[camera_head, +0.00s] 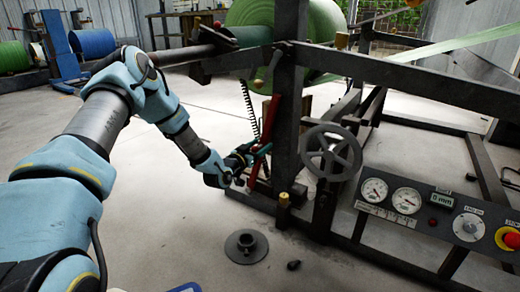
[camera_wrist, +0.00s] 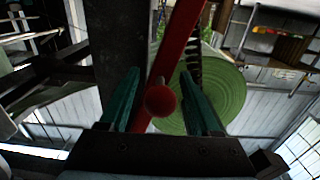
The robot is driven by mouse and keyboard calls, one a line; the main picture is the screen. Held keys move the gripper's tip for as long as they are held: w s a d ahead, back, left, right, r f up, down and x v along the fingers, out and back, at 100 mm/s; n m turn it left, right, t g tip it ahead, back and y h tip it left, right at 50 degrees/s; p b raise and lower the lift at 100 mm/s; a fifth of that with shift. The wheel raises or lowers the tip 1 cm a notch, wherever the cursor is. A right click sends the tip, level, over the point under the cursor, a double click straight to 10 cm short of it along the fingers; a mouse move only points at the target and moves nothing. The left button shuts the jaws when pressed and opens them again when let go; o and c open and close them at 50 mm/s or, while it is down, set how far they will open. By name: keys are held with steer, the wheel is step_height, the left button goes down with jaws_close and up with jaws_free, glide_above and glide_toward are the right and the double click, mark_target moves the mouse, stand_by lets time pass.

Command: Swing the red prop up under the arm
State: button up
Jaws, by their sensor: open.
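The red prop (camera_head: 269,122) is a slim bar at the machine's dark upright post, leaning a little with its top to the right. In the wrist view the prop (camera_wrist: 181,40) crosses at a slant and carries a round red knob (camera_wrist: 160,100). My gripper (camera_head: 262,151) is at the prop's lower part. In the wrist view my gripper (camera_wrist: 160,82) is open, with one teal finger on each side of the knob. I cannot tell if either finger touches it. A dark arm (camera_head: 222,62) reaches left from the post, near the green roll, above the prop.
A coil spring (camera_head: 250,108) hangs just left of the prop. A handwheel (camera_head: 331,152) and a gauge panel (camera_head: 420,205) stand to the right. A round flanged piece (camera_head: 246,246) lies on the floor in front. The floor left of the machine is mostly clear.

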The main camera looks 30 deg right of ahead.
steer(key=shift+d, duration=0.1)
jaws_close()
stand_by(0.5)
stand_by(0.9)
